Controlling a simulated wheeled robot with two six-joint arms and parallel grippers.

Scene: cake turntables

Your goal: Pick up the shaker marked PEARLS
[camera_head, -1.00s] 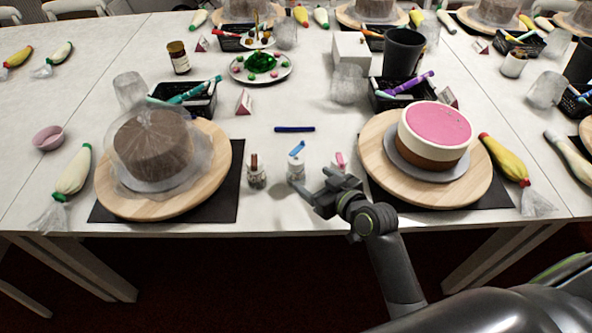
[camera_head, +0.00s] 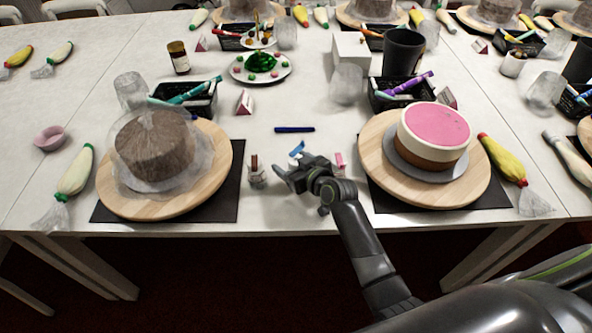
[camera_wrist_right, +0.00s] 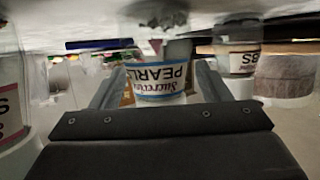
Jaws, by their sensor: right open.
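The PEARLS shaker (camera_wrist_right: 158,82) has a white label with blue edging and shows upside down in the right wrist view, between the two fingers of my open right gripper (camera_wrist_right: 156,92). I cannot tell whether the fingers touch it. In the head view only its blue top (camera_head: 297,149) shows clearly; my right gripper (camera_head: 289,168) hides most of its body. My left gripper is not in view.
A brown-topped shaker (camera_head: 256,172) stands to the left and a pink-topped one (camera_head: 339,162) to the right, both close. A blue pen (camera_head: 294,129) lies behind. Cake turntables (camera_head: 215,178) (camera_head: 380,172) flank the shakers.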

